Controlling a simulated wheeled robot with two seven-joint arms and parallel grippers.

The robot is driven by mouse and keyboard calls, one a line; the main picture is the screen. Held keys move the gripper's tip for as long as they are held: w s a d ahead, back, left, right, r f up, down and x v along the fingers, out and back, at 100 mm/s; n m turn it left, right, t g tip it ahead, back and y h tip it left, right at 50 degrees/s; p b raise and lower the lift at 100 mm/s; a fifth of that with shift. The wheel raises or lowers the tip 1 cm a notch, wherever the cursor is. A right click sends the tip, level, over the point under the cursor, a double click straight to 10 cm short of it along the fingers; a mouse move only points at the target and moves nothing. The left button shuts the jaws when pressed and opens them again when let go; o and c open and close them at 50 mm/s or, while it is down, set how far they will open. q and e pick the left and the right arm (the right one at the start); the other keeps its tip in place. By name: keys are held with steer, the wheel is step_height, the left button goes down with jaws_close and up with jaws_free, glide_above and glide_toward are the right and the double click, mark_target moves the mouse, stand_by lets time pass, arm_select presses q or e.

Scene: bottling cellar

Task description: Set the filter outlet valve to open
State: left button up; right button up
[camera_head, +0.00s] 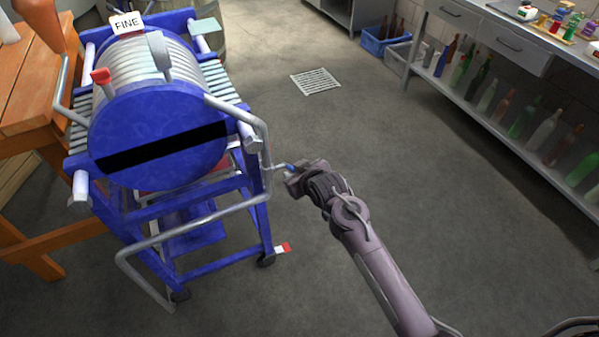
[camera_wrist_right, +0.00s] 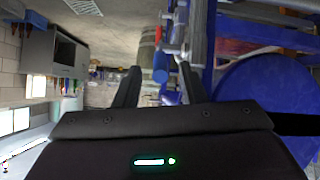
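The blue plate filter (camera_head: 160,130) stands on a wheeled frame at the left of the head view. A small valve handle with a blue end (camera_head: 290,166) sticks out from this pipe to the right. My right gripper (camera_head: 291,180) is right at that blue end. In the wrist view the fingers of the right gripper (camera_wrist_right: 160,88) are apart, and the blue handle (camera_wrist_right: 160,68) shows between them, nearer the right finger. I cannot tell whether they touch. My left gripper is out of view.
A red-tipped lever (camera_head: 101,76) and a FINE sign (camera_head: 126,24) are on top of the filter. A wooden table (camera_head: 25,85) stands at the left. A steel bench (camera_head: 470,95) with bottles below stands at the right. The middle floor, with a drain grate (camera_head: 316,81), is clear.

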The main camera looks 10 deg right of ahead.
steer(key=shift+v, duration=1.1)
